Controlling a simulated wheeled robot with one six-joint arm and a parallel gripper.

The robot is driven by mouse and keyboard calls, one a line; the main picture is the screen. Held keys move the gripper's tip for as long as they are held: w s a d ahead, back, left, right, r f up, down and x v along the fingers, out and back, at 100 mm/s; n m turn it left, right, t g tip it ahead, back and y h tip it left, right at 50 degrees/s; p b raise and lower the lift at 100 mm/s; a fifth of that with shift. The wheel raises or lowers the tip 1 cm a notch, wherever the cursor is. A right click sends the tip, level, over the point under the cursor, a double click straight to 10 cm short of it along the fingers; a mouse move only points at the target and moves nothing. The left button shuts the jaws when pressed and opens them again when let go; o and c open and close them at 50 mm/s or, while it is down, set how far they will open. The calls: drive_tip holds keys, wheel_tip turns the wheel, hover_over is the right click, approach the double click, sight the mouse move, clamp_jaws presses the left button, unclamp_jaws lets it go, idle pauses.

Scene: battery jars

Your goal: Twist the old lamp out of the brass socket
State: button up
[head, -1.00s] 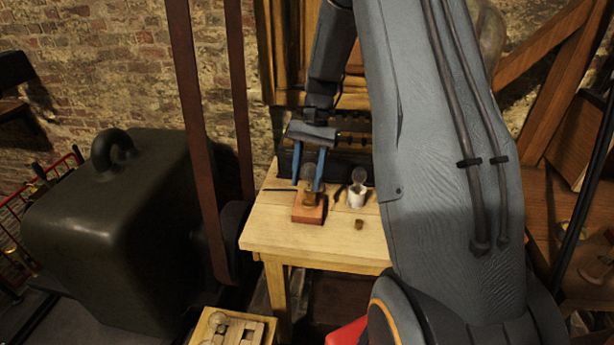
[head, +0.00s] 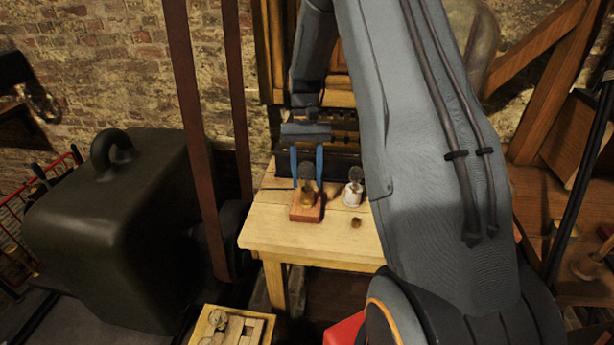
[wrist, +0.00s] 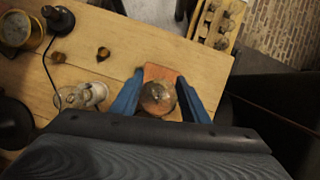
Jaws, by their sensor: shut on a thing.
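The old lamp (head: 306,171), a round dull glass bulb, stands upright over the brass socket (head: 307,198). The socket is on a reddish block (head: 305,213) on the wooden table. My gripper (head: 307,181) points down with its blue fingers on either side of the bulb, shut on it. In the wrist view the lamp (wrist: 157,98) sits between the fingers over the reddish block (wrist: 160,71) and hides the socket. I cannot tell whether the lamp's base is still in the socket's thread.
A white holder (head: 353,195) with another clear bulb stands close to the right. A small brown piece (head: 356,222) lies in front of it. A tray (head: 212,316) with several pieces is below the table (head: 290,245). A big dark weight (head: 120,215) stands left.

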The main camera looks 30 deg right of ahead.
drive_tip(key=shift+r+p, duration=0.6)
drive_tip(key=shift+r, duration=0.5)
drive_tip(key=shift+r+p, duration=1.6)
drive_tip(key=shift+r, duration=0.9)
